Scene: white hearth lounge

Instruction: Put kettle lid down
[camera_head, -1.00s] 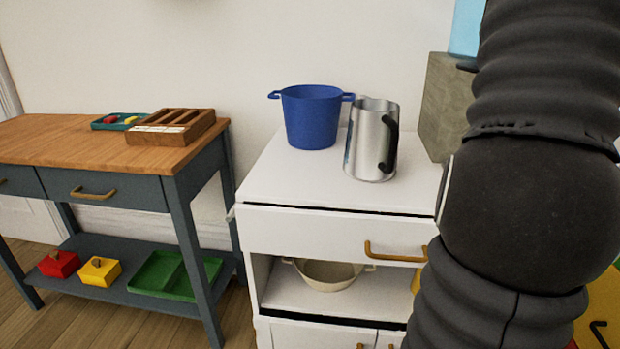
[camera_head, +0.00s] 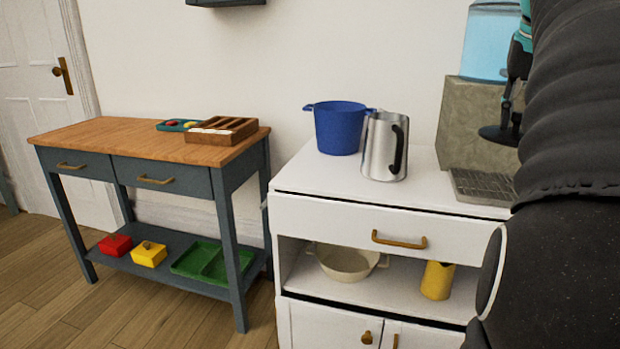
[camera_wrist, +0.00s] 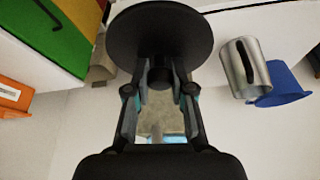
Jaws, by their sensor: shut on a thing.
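The kettle lid (camera_head: 497,136) is a dark round disc held below my gripper (camera_head: 510,98), in front of the stone-coloured dispenser at the right in the head view. In the wrist view, my gripper (camera_wrist: 160,88) is shut on the knob of the kettle lid (camera_wrist: 160,30). The disc lies beyond the fingertips. The silver kettle (camera_head: 379,150), with a black handle, stands lidless on the white cabinet (camera_head: 305,180), apart from my gripper. The kettle also shows at the right in the wrist view (camera_wrist: 236,72).
A blue pot (camera_head: 338,130) stands beside the kettle. The dispenser (camera_head: 458,130) has a drip tray (camera_head: 482,188). The cabinet top is clear left and front of the kettle. A wooden side table (camera_head: 110,135) stands left. A bowl (camera_head: 345,265) and yellow container (camera_head: 438,280) sit on the cabinet shelf.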

